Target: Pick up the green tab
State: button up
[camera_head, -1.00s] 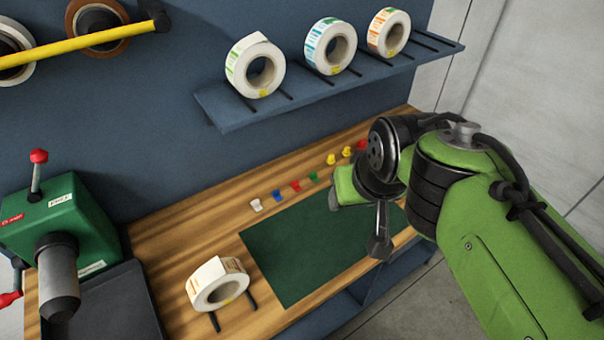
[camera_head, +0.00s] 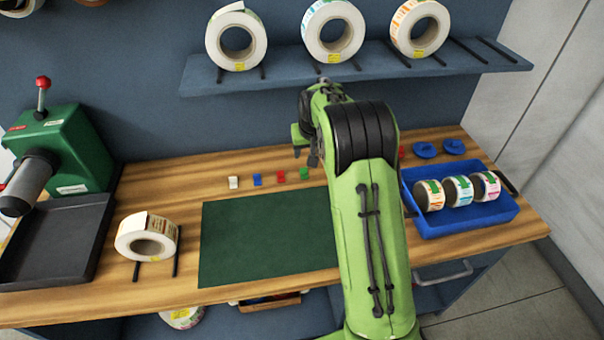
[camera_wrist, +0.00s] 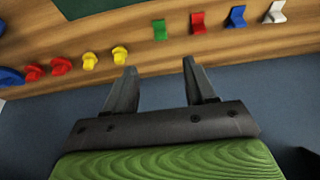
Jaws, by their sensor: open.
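The green tab (camera_head: 304,174) stands on the wooden bench at the right end of a short row, just behind the dark green mat. In the wrist view the green tab (camera_wrist: 159,30) lies beyond my fingertips, roughly in line with the gap between them. My gripper (camera_wrist: 158,78) is open and empty there, its two dark fingers apart. In the head view my gripper (camera_head: 306,150) is near the green tab, partly hidden by my arm. It appears above the bench, and nothing is between the fingers.
Beside the green tab are a red tab (camera_wrist: 197,22), a blue tab (camera_wrist: 236,17) and a white tab (camera_wrist: 275,12). Yellow tabs (camera_wrist: 120,55) and red knobs lie on the other side. A shelf (camera_head: 370,68) with label rolls overhangs the bench. A blue tray (camera_head: 465,222) holds rolls.

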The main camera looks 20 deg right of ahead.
aim_at(304, 170)
jog(key=b+x, duration=0.1)
jog(key=x, duration=1.3)
jog(key=shift+s, duration=0.1)
jog(key=shift+r, duration=0.1)
grip_shut()
